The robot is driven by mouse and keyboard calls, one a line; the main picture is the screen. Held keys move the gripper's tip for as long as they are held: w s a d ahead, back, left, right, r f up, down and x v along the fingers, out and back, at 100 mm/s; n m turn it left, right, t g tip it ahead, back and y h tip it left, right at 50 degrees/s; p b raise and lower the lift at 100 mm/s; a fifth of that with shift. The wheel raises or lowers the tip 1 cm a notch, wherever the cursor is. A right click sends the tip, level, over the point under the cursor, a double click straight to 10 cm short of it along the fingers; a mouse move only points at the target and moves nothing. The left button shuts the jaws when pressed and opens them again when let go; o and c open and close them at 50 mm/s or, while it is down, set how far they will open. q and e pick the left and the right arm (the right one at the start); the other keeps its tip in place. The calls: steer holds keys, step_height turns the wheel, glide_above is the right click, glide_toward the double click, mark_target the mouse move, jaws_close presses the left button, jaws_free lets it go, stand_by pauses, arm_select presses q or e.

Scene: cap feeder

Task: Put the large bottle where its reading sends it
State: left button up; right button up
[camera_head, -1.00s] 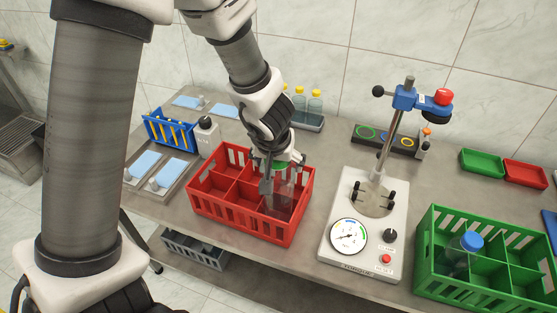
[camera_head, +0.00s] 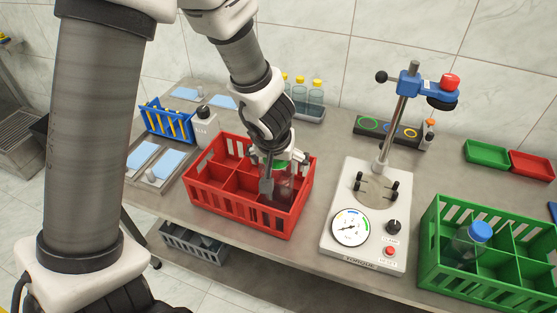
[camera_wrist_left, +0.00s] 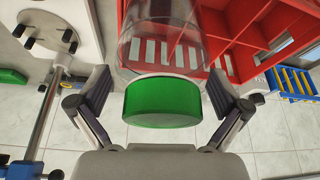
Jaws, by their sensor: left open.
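A clear bottle with a green cap (camera_head: 281,164) is at the right part of the red crate (camera_head: 238,215), its lower body inside a compartment. My left gripper (camera_head: 284,176) is over it, pointing down. In the left wrist view the green cap (camera_wrist_left: 163,102) and clear bottle body (camera_wrist_left: 163,40) lie between the spread fingers, with a gap on each side. A blue-capped bottle (camera_head: 480,232) stands in the green crate (camera_head: 432,262). The torque tester (camera_head: 340,256) has a dial (camera_head: 351,227) and an empty clamp plate. My right gripper is out of view.
Behind the red crate stand yellow-capped bottles (camera_head: 316,95) in a tray, a blue rack (camera_head: 165,122) and a black-capped bottle (camera_head: 203,126). The tester's column and head (camera_head: 410,92) rise to the right. Small green (camera_head: 486,153) and red (camera_head: 531,164) trays lie at the back right.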

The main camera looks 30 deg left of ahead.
arm_select(q)
steer(key=shift+r+p, duration=0.3)
steer(key=shift+r, duration=0.15)
steer(key=p+v, duration=0.8)
steer(key=v, duration=0.3)
steer(key=s+a+f+m+g, duration=0.1)
steer(key=s+f, duration=0.1)
steer(key=f, duration=0.3)
steer(key=s+a+f+m+g+y, duration=0.1)
steer(key=s+f, duration=0.2)
steer(key=f, duration=0.3)
steer(key=s+a+f+m+g, duration=0.1)
steer(key=s+f, duration=0.1)
steer(key=f, duration=0.3)
steer(key=s+d+f+m+g+h, duration=0.1)
steer(key=s+d+f, duration=0.4)
steer(key=s+f, duration=0.6)
step_height(320, 180, down, 2)
steer(key=shift+d+f+h, duration=0.1)
steer(key=shift+d+h, duration=0.25)
steer(key=shift+h, duration=0.55)
